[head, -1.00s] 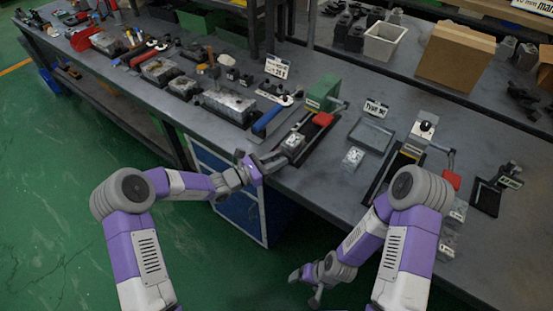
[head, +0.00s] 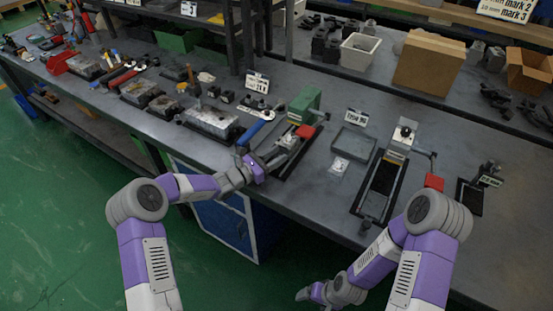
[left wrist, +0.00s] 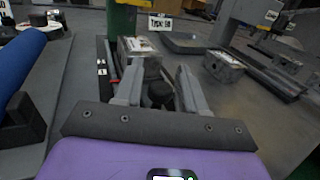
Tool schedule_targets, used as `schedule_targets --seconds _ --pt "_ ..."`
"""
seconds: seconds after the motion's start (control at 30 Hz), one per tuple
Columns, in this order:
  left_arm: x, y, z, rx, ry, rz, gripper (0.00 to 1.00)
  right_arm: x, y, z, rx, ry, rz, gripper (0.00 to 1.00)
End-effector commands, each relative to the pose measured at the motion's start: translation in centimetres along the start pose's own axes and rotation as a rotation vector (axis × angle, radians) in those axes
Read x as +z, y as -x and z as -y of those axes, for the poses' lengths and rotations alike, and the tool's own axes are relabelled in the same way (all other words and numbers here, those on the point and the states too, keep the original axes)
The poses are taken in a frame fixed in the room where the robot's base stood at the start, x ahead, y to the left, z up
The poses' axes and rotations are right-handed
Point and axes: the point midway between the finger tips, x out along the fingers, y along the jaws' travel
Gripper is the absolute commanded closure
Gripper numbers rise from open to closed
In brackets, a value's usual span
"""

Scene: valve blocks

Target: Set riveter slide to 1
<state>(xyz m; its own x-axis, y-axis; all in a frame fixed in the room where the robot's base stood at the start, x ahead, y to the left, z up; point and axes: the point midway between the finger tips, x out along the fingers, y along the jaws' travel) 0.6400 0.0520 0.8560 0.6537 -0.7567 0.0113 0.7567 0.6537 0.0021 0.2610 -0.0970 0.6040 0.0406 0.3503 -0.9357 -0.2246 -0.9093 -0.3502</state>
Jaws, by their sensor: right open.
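The riveter with a green press head (head: 303,103) stands left of the table's middle, with a dark slide rail in front of it. A metal block (head: 289,141) sits on the slide; it also shows in the left wrist view (left wrist: 138,48). My left gripper (head: 257,165) is at the rail's near end. My right gripper (head: 312,293) is open and empty, low, off the table's front edge.
A blue-handled tool (head: 250,132) lies just left of the rail. Right of it are a loose block (head: 340,165), a shallow tray (head: 353,143) and a white-headed press (head: 403,135) with a red-handled lever. Bare tabletop lies between these fixtures.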

Motion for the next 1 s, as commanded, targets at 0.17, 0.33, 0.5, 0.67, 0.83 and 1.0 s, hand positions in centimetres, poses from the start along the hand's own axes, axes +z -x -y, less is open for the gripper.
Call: schedule_targets --seconds 0.17,0.33,0.5,0.67,0.83,1.0 --pt "-0.2 0.0 0.1 -0.002 0.001 -0.005 0.53 0.0 0.0 0.0 0.0 0.0 0.0 0.17" --pt "-0.3 0.2 0.1 -0.002 0.002 -0.009 0.53 0.0 0.1 0.0 0.0 0.0 0.0 0.17" --pt "-0.2 2.2 0.0 0.0 0.004 -0.011 0.53 0.0 0.6 0.2 0.0 0.0 0.0 0.17" --pt "-0.1 5.0 0.0 0.001 0.003 -0.008 0.53 0.1 1.3 0.5 0.0 0.0 0.0 0.17" --pt "-0.1 7.0 0.1 -0.001 0.002 -0.006 0.53 0.1 1.6 0.6 0.0 0.0 0.0 0.17" --pt "-0.2 7.6 0.1 -0.001 0.001 -0.006 0.53 0.1 1.7 0.6 0.0 0.0 0.0 0.17"
